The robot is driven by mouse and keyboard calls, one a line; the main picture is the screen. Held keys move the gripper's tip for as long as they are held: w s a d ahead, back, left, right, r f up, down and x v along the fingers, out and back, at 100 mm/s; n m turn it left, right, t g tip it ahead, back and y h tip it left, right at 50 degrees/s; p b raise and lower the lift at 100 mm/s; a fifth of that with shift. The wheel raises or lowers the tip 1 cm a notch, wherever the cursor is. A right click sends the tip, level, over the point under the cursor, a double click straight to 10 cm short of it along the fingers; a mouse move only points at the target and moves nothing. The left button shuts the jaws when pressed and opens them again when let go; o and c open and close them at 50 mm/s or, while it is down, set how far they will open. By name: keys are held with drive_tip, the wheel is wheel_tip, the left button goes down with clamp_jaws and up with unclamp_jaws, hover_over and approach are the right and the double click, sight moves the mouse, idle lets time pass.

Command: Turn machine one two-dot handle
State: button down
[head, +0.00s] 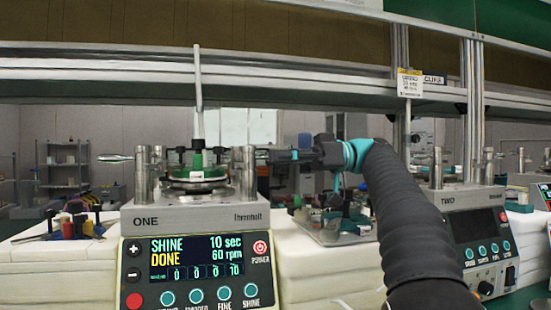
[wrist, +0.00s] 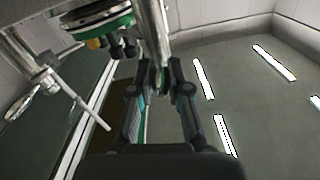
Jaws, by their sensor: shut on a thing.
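Machine one (head: 190,219) stands at the left of the head view, with "ONE" on its front. Its display (head: 196,258) reads SHINE DONE, 10 sec, 60 rpm. A green-and-black round head (head: 197,160) sits between metal posts on top. My gripper (head: 262,156) reaches in from the right at the height of the posts. In the wrist view my gripper (wrist: 160,78) has its fingers on both sides of a metal bar-like handle (wrist: 153,40) and is shut on it. Dot marks on the handle cannot be made out. Another slim handle (head: 115,157) sticks out to the left.
Machine two (head: 466,200) stands at the right, beyond my arm. A clear tray (head: 335,232) with small parts lies between the machines. Small coloured bottles (head: 75,227) stand left of machine one. A metal shelf beam (head: 200,82) runs overhead.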

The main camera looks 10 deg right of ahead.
drive_tip(key=shift+w+d, duration=0.1)
drive_tip(key=c, duration=1.1)
unclamp_jaws()
drive_tip(key=shift+d, duration=0.2)
drive_tip(key=shift+a, duration=0.25)
